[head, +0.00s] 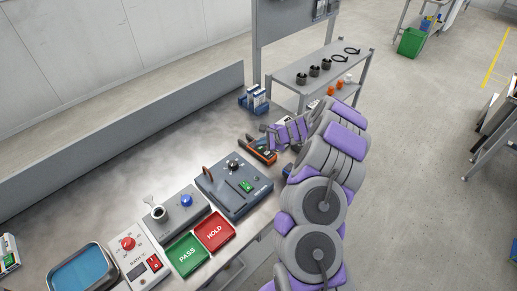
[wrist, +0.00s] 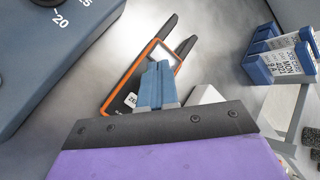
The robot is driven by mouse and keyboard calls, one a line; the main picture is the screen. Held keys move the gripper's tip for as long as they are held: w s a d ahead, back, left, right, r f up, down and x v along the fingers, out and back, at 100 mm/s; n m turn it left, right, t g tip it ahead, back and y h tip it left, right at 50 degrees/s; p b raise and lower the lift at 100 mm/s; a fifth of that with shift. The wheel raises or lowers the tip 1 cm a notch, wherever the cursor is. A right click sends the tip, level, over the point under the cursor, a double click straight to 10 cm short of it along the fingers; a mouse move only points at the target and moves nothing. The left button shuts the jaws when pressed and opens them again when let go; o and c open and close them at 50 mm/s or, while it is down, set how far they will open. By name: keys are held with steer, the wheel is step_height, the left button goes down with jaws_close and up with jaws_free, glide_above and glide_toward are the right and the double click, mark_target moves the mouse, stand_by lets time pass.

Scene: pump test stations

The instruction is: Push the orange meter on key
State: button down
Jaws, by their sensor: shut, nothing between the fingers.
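The orange meter (head: 258,151) with its dark face lies on the grey bench, just right of a dark blue test box. My gripper (head: 266,128) is over the meter's far end in the head view. In the wrist view my gripper (wrist: 158,66) has its blue fingers together, empty, and they cover part of the meter's face. I cannot tell whether the tips touch it. The on key cannot be made out and may be behind the fingers.
The dark blue test box (head: 232,188) with a knob stands left of the meter. A blue holder with cards (head: 256,101) stands beyond it. Red HOLD (head: 214,231) and green PASS (head: 187,254) pads lie nearer. A low grey wall (head: 130,132) runs along the bench's back.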

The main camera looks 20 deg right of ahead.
step_height(320, 180, up, 6)
steer(key=p, duration=0.4)
steer(key=shift+p, duration=0.4)
